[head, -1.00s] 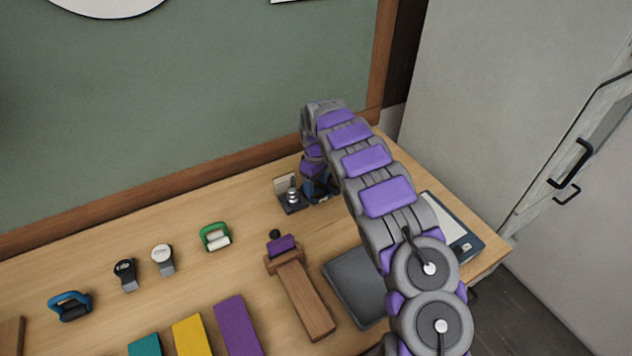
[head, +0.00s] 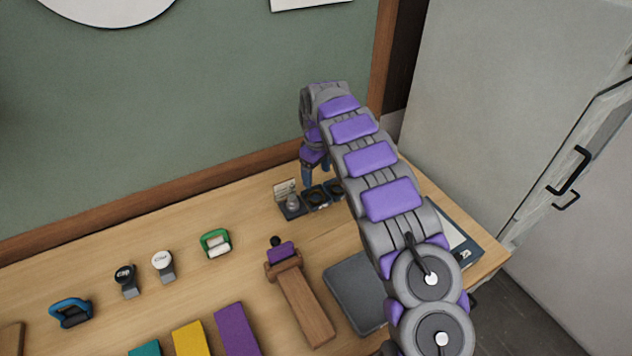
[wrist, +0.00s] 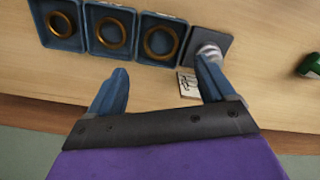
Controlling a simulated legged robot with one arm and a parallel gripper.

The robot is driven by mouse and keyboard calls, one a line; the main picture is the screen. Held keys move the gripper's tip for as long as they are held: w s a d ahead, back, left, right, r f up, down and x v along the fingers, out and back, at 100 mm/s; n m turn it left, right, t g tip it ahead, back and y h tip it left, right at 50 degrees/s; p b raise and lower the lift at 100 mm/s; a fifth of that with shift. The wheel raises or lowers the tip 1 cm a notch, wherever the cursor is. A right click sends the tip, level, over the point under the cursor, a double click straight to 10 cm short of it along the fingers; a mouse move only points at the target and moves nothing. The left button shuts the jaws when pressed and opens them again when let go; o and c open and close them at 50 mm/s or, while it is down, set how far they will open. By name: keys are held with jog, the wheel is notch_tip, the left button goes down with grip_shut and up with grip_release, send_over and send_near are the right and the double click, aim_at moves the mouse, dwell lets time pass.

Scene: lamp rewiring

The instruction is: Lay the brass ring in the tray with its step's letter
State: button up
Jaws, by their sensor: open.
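Three small blue trays stand in a row at the back of the bench, and the wrist view shows a brass ring lying in each: the left tray (wrist: 45,39) with its ring (wrist: 60,25), the middle tray (wrist: 92,45) with its ring (wrist: 111,33), the right tray (wrist: 146,55) with its ring (wrist: 159,41). Tray letters are not readable. My gripper (wrist: 161,68) is open and empty, raised above the bench beside the trays. In the head view my gripper (head: 310,172) is above the row, and my arm hides part of it.
A dark plate with a silver knob (wrist: 208,50) adjoins the right tray, with a small printed card (wrist: 188,84) beside it. A green-handled item (head: 215,243), a wooden jig (head: 303,302) and a dark grey pad (head: 355,290) lie on the bench. A green board rises behind.

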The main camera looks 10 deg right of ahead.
jog(key=s+d+r+m+h, duration=0.1)
jog(key=s+d+r+m, duration=0.3)
jog(key=s+r, duration=0.9)
jog(key=s+r+m, duration=0.2)
jog(key=s+r, duration=0.4)
jog(key=s, duration=0.4)
jog(key=s+a+f+m+g, duration=0.1)
jog(key=s+a+f, duration=0.1)
jog(key=s, duration=1.3)
jog(key=s+a+f+m+y, duration=0.1)
jog(key=s+a+f, duration=0.1)
jog(key=s, duration=1.2)
jog(key=shift+s+f+g+p, duration=0.3)
jog(key=shift+s+g+p, duration=0.05)
jog(key=shift+g, duration=0.05)
